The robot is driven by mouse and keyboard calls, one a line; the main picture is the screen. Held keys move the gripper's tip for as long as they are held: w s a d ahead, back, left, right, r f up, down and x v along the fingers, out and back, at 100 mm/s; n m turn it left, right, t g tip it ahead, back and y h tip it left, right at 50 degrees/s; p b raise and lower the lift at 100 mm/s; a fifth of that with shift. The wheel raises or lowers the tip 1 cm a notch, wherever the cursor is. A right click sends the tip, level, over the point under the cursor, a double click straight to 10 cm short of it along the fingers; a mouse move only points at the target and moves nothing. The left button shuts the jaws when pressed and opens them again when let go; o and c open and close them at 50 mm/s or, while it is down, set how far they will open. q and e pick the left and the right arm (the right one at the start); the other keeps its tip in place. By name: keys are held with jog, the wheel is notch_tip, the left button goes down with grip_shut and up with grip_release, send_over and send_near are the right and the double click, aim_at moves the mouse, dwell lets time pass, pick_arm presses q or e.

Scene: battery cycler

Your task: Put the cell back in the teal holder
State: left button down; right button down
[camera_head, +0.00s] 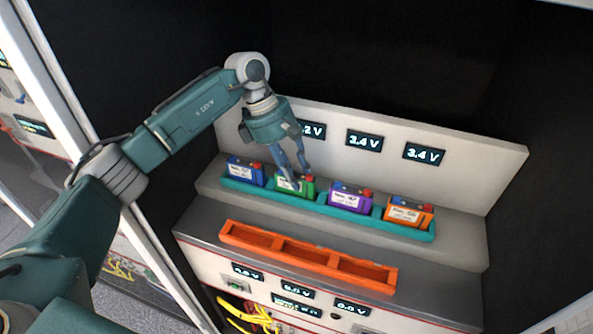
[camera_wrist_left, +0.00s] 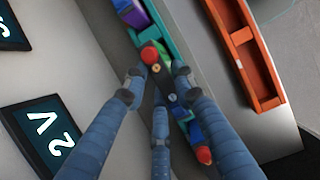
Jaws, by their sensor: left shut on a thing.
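The teal holder (camera_head: 392,229) lies on the ledge and also shows in the left wrist view (camera_wrist_left: 162,30). My left gripper (camera_head: 298,179) is shut on the green cell (camera_head: 308,189), with its fingers reaching down around it from above. The green cell is at the second place from the left in the holder; I cannot tell whether it is fully seated. In the left wrist view my gripper (camera_wrist_left: 158,82) partly hides this cell, with its red terminal (camera_wrist_left: 149,55) showing. A blue cell (camera_head: 246,171), a purple cell (camera_head: 349,197) and an orange cell (camera_head: 408,212) sit in the holder.
An empty orange tray (camera_head: 309,257) with three compartments lies in front of the teal holder; it also shows in the left wrist view (camera_wrist_left: 241,38). A pale panel with voltage displays (camera_head: 364,140) stands behind the cells. Dark walls enclose both sides.

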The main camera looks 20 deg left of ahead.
pick_arm(q)
jog(key=shift+f, duration=0.15)
jog(key=c, duration=1.5)
grip_release()
jog(key=shift+d, duration=0.1)
jog(key=shift+o, duration=0.5)
jog(key=shift+r, duration=0.3)
jog(key=b+v, duration=0.4)
jog(key=v, duration=0.7)
jog(key=shift+a+r, duration=0.25)
jog(key=shift+r, duration=0.1)
pick_arm(e)
jog(key=f, duration=0.3)
jog(key=s+a+f, duration=0.1)
jog(key=shift+f, duration=0.25)
jog(key=shift+a, duration=0.25)
pick_arm(q)
jog(key=shift+s+f, duration=0.1)
pick_arm(e)
jog(key=shift+s+a, duration=0.1)
